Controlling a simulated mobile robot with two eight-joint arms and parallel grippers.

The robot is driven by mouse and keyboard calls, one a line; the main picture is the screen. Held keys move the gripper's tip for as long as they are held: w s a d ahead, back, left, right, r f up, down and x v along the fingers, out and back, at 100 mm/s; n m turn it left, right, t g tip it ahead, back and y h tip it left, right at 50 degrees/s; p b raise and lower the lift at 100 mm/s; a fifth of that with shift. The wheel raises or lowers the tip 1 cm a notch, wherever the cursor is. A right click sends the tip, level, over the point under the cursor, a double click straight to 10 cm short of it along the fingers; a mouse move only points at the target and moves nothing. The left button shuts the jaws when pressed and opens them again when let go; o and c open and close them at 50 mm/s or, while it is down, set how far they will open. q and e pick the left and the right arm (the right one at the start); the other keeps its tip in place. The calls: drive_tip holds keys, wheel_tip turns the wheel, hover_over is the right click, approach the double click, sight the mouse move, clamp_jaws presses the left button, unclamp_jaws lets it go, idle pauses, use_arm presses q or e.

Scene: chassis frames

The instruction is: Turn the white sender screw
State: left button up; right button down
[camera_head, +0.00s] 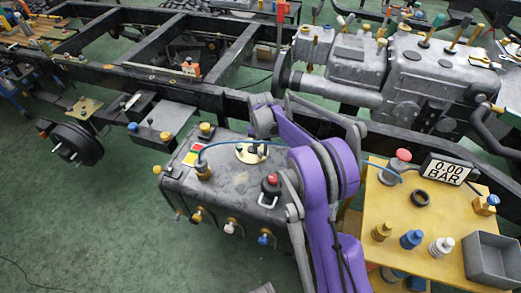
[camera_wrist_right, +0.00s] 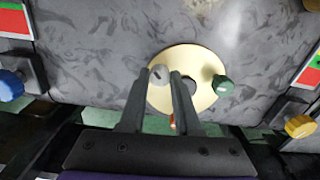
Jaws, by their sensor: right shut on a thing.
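The round cream sender plate (camera_head: 243,155) sits on top of the dark grey tank (camera_head: 230,190) in the head view. In the right wrist view the plate (camera_wrist_right: 202,57) has a dark central hole. The white sender screw (camera_wrist_right: 158,72) is a small pale knob at the plate's left part. My right gripper (camera_wrist_right: 160,78) is shut on this screw, one finger on each side. In the head view the gripper (camera_head: 254,151) points down at the plate and hides the screw. A green screw (camera_wrist_right: 222,85) and an orange-red one (camera_wrist_right: 172,122) are nearby. My left gripper is out of view.
A blue hose (camera_head: 232,140) arches near the plate. A red-topped knob (camera_head: 271,180) stands on the tank. Dark chassis rails (camera_head: 140,75) run behind.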

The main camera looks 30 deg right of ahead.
sight(260, 152)
drive_tip(key=n, duration=0.4)
drive_tip(key=shift+n, duration=2.2)
drive_tip(key=c, duration=0.6)
unclamp_jaws()
wheel_tip(260, 152, up, 11)
drive_tip(key=p, duration=0.1)
drive_tip(key=shift+p, duration=0.3)
